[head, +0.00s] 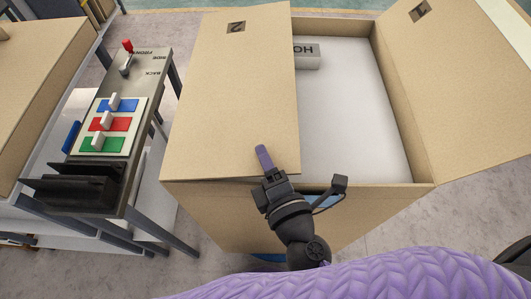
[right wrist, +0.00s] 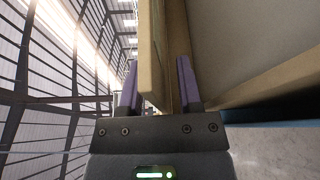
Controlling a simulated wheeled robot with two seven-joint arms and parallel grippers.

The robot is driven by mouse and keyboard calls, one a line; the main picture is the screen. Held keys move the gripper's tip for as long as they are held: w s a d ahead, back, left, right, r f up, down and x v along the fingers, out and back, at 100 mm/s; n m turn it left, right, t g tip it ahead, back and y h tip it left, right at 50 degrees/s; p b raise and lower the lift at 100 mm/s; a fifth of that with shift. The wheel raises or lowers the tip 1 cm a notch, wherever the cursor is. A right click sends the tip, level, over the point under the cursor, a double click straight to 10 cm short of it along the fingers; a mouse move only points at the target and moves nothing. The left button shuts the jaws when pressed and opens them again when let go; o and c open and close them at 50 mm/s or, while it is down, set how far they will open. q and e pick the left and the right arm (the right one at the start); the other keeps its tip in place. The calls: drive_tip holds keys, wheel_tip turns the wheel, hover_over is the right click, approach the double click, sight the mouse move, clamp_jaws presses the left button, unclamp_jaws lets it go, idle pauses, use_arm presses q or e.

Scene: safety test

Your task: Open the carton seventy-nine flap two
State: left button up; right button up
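The carton (head: 235,205) stands in the middle of the head view with its top partly open. Its left flap (head: 225,100), marked with a dark 2, lies nearly flat over the left part of the opening. My right gripper (head: 264,165) is at this flap's near edge, by the near right corner. One purple finger lies over the flap; the other is hidden beneath. In the right wrist view, the flap's edge (right wrist: 153,50) stands between the two spread fingers, with a gap on the right finger's side. My left gripper is not in view.
The carton's right flap (head: 460,90) is folded outward. Inside lie a white surface (head: 350,115) and a grey lettered block (head: 306,56). A stand at left carries a panel with coloured switches (head: 112,125) and a red-tipped lever (head: 127,58). Another carton (head: 35,90) is at far left.

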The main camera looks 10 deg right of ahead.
clamp_jaws()
idle(1.3)
